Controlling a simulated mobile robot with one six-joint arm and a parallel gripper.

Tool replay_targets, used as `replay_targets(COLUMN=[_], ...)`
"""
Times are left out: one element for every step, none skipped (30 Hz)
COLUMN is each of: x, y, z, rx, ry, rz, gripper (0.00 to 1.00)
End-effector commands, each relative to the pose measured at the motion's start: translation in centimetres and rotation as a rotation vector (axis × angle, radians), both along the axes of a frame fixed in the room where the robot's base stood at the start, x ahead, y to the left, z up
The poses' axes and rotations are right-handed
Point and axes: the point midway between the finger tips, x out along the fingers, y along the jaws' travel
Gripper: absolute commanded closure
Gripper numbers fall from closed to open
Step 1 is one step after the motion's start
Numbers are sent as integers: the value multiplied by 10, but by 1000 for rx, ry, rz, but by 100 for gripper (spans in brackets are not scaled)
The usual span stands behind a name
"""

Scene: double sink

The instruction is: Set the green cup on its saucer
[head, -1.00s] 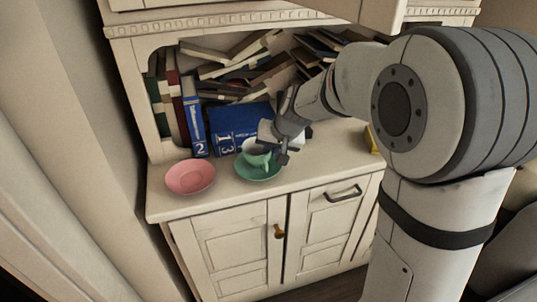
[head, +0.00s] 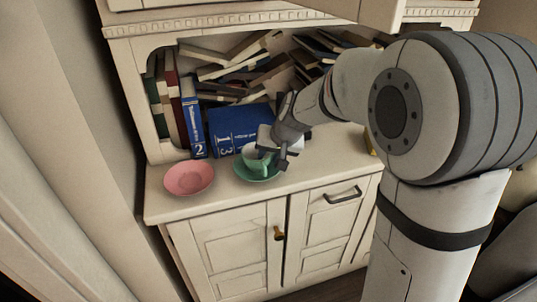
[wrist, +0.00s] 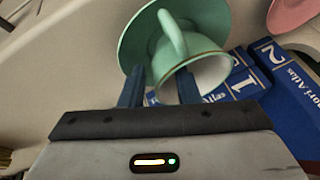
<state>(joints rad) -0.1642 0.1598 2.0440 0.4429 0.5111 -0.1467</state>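The green cup (head: 262,163), pale inside, stands at the green saucer (head: 244,174) on the cabinet counter. In the wrist view the cup (wrist: 208,72) shows its handle towards the camera, with the saucer (wrist: 132,42) behind its base; it appears seated on the saucer, though the contact is hidden. My gripper (head: 279,158) is at the cup's right side. In the wrist view my gripper's fingers (wrist: 160,78) are spread apart, the right fingertip overlapping the rim near the handle and the left one outside the cup wall. I see no firm grip.
A pink saucer (head: 189,178) lies to the left on the counter. Blue books (head: 238,128) stand close behind the cup, with several tumbled books on the shelf. The counter's front edge is close to the saucers. An open upper door (head: 368,16) hangs above my arm.

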Motion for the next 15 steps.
replay_targets(x=[0, 0, 0, 0, 0, -2, -4, -6, -10, -12, -15, -19, -22, -25, -28], y=[0, 0, 0, 0, 0, -1, -3, -5, -7, -9, -11, -13, -15, -17, -20], z=[1, 2, 4, 6, 8, 13, 18, 23, 31, 37, 43, 51, 57, 63, 70], rx=[0, 0, 0, 0, 0, 1, 1, 1, 1, 1, 1, 1, 1, 1, 1], ry=[0, 0, 0, 0, 0, -2, -4, -6, -5, -6, -6, -6, -5, -5, -5], rz=[0, 0, 0, 0, 0, 1, 0, 0, -1, -1, -1, 0, 0, 0, 0], gripper=[71, 71, 71, 71, 71, 71, 71, 71, 71, 71, 71, 71, 71, 71, 71])
